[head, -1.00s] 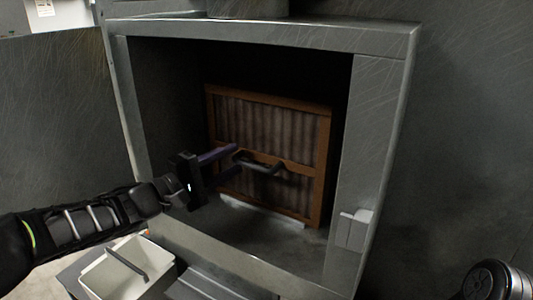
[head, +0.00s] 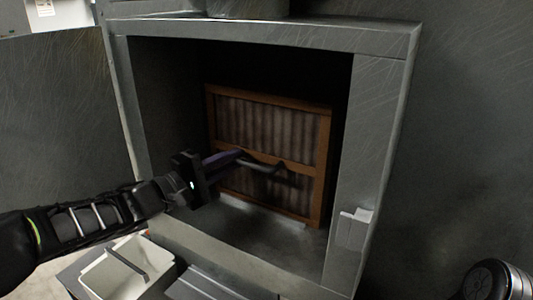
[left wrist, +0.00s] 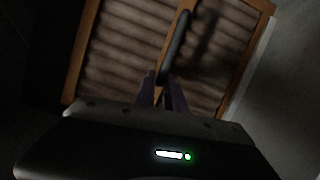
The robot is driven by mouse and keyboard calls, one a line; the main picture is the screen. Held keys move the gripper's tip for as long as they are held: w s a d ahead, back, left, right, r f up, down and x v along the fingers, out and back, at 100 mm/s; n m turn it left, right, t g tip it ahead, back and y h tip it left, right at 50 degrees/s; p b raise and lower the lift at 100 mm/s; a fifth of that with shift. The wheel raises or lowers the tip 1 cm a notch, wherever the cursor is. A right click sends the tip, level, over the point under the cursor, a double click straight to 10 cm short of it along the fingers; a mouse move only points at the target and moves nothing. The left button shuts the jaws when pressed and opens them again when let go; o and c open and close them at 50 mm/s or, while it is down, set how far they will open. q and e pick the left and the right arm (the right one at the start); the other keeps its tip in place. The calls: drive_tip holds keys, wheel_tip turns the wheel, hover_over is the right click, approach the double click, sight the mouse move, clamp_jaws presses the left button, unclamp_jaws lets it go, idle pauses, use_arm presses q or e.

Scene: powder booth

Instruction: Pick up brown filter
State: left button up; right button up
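The brown filter (head: 262,122) stands upright inside the open metal booth. It has a brown frame, pleated grey-brown material and a dark bar handle (head: 262,165) across its middle. My left gripper (head: 240,157) reaches in from the left, its purple fingers closed together at the left end of the handle. In the left wrist view, the fingertips (left wrist: 161,78) close on the near end of the handle, with the filter (left wrist: 125,45) behind. My right gripper is not in view.
The booth's metal frame (head: 375,150) surrounds the opening, with a latch block (head: 353,229) on its right side. A pale bin (head: 112,275) with a handle stands below at the left. The booth floor (head: 270,238) in front of the filter is clear.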

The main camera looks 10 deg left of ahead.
sight(247, 121)
use_arm(q)
clamp_jaws()
idle(0.8)
drive_tip(key=shift+r, duration=0.25)
drive_tip(key=shift+s+a+r, duration=0.1)
drive_tip(key=shift+s+r, duration=0.05)
drive_tip(key=shift+r, duration=0.4)
wheel_tip(247, 121, up, 6)
drive_tip(key=shift+r+p, duration=0.1)
drive_tip(key=shift+p, duration=0.8)
drive_tip(key=s+a, duration=0.2)
drive_tip(key=s, duration=0.7)
drive_tip(key=s+a+p, duration=0.1)
drive_tip(key=s+a, duration=0.2)
drive_tip(key=s, duration=0.7)
drive_tip(key=shift+a+f, duration=0.2)
drive_tip(key=shift+f, duration=0.15)
